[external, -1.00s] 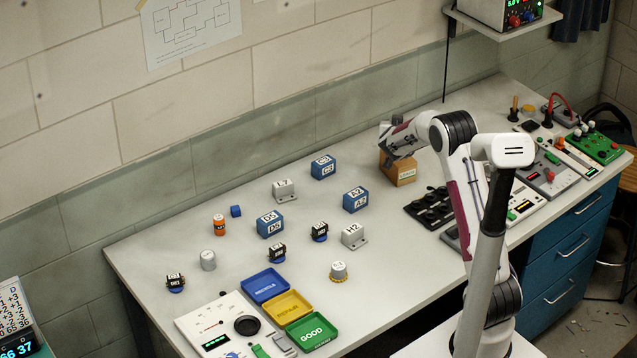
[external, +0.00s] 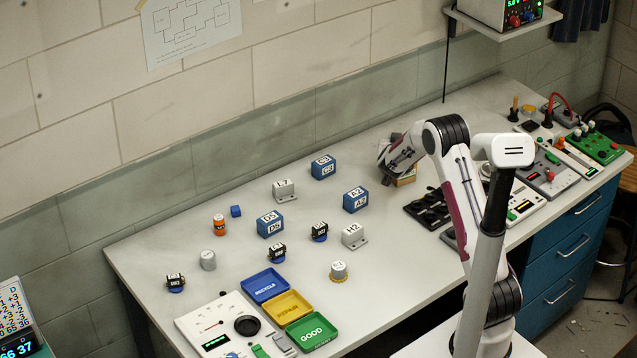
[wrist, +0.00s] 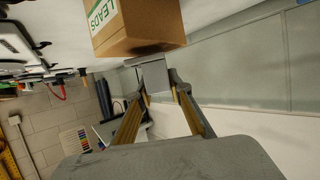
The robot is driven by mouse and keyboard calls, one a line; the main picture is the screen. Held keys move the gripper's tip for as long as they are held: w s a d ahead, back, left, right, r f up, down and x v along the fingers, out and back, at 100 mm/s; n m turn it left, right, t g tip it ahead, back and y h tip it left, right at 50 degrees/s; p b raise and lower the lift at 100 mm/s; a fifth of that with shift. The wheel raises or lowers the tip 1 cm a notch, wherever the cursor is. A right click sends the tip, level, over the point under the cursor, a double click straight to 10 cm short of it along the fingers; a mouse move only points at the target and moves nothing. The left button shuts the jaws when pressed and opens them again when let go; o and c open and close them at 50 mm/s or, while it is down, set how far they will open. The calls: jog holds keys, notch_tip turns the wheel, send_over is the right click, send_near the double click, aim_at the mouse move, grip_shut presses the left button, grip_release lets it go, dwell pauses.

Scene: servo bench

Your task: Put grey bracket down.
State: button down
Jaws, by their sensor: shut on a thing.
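The grey bracket (wrist: 155,76) shows in the wrist view as a plain grey block between my fingertips. My gripper (wrist: 158,88) is shut on it. The bracket is right beside a brown cardboard box; I cannot tell if they touch. In the external view my gripper (external: 388,164) is low over the back of the bench, in front of part of that box. The bracket cannot be made out clearly there.
The cardboard box (wrist: 140,28) is labelled LEADS; part of it shows in the external view (external: 407,180). A black tray (external: 428,208) lies nearer the front. Blue blocks C2 (external: 323,168) and A2 (external: 355,201) stand left. Bare bench lies between them and the box.

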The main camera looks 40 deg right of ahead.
jog(key=shift+f, duration=0.35)
jog(key=shift+f, duration=0.2)
jog(key=c, duration=1.8)
grip_release()
jog(key=shift+c, duration=0.2)
jog(key=shift+r, duration=0.2)
jog(key=v, duration=1.2)
jog(key=shift+f, duration=0.15)
